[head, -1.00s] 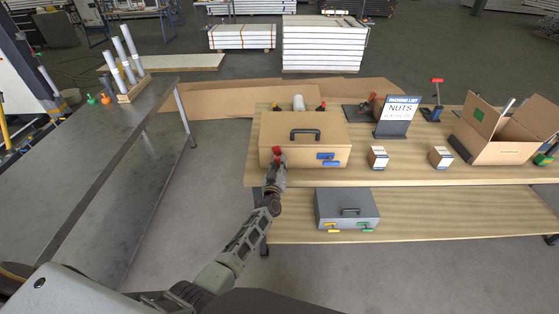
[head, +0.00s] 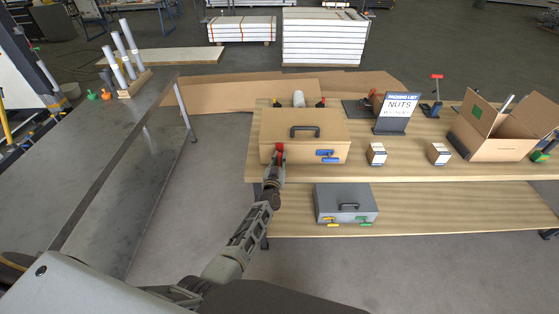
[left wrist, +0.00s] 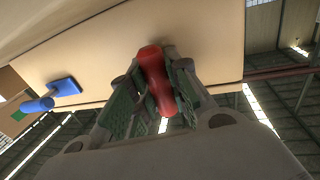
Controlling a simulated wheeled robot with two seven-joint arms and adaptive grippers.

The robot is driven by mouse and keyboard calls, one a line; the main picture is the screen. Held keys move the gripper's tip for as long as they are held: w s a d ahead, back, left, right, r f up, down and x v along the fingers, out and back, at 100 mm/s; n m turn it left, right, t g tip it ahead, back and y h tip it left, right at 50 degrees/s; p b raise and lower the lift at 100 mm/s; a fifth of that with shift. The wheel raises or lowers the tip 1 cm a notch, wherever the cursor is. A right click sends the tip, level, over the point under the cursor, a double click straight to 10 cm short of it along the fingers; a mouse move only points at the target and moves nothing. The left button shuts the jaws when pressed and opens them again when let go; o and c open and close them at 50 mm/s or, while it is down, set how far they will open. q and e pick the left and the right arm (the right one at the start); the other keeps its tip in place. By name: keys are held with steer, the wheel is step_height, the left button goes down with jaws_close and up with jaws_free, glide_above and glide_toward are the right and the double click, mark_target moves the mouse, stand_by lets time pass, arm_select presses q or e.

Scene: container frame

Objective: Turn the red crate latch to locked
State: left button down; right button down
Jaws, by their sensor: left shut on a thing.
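The tan crate (head: 305,128) with a dark top handle stands on the upper wooden shelf. Its red latch (head: 279,150) is at the left of the front face, and the blue latch (head: 327,156) is at the right. My left gripper (head: 276,162) is at the crate's front, shut on the red latch. In the left wrist view the red latch (left wrist: 156,77) lies between the green-padded fingers, its long part running down between them. The blue latch also shows there (left wrist: 62,88), apart from the gripper. My right gripper is not in view.
A grey case (head: 346,204) with yellow and green latches sits on the lower shelf. Small boxes (head: 376,154), a packing-list sign (head: 397,113) and an open carton (head: 505,128) stand to the right. A grey table (head: 100,160) stands left, with clear floor between.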

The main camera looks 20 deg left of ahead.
arm_select(q)
steer(key=shift+f, duration=0.15)
steer(key=c, duration=1.3)
jaws_free()
steer(key=shift+s, duration=0.2)
steer(key=shift+s+d, duration=0.2)
steer(key=shift+s, duration=1.75)
steer(key=shift+s+d, duration=0.15)
steer(key=shift+s, duration=1.75)
steer(key=shift+s+d, duration=0.2)
steer(key=shift+s, duration=1.75)
steer(key=shift+s+h, duration=0.1)
steer(key=shift+h, duration=0.2)
